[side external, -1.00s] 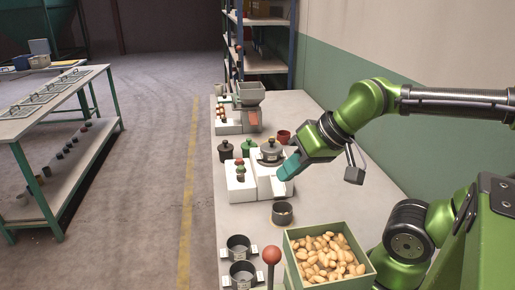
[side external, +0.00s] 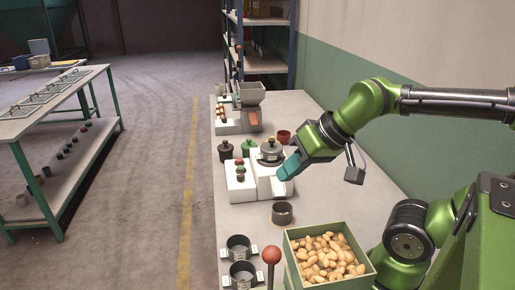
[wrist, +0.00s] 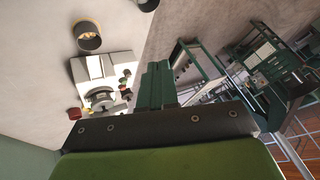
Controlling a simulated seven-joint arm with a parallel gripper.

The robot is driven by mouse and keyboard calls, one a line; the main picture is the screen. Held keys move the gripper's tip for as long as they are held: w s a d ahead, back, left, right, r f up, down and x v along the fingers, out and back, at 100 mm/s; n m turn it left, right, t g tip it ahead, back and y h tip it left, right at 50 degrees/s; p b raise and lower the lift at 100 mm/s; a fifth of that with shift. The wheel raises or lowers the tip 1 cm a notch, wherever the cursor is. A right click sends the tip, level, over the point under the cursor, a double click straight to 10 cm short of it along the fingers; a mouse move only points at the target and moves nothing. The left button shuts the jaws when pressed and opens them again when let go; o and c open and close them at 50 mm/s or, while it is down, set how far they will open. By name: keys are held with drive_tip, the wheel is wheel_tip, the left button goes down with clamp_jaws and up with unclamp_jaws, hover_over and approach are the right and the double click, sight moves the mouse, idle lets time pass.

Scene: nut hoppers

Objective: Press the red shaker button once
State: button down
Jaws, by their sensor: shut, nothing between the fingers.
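The white shaker machine (side external: 265,185) stands on the bench with a round grey pan (side external: 271,152) on top. Its small coloured buttons (side external: 239,170), red and green, sit on the left part of the housing. Which one is the shaker button is too small to tell. My gripper (side external: 282,176) is shut and empty, teal fingers tilted down, beside the pan and to the right of the buttons. In the wrist view the closed fingers (wrist: 157,85) are to the right of the machine (wrist: 98,70) and its buttons (wrist: 125,84).
A box of nuts (side external: 330,262) stands at the front of the bench, near a red-knobbed lever (side external: 271,256). A dark cup (side external: 282,213) and two metal rings sit nearby. Dark and green jars (side external: 226,149) and a hopper (side external: 250,95) stand behind.

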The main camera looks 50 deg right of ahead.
drive_tip(key=n+h, duration=0.6)
drive_tip(key=h, duration=0.1)
hover_over(240, 161)
wheel_tip(240, 161, down, 7)
drive_tip(key=shift+w+r+t, duration=0.1)
drive_tip(key=shift+r+t, duration=0.1)
drive_tip(key=shift+t, duration=0.1)
drive_tip(key=shift+f, duration=4.4)
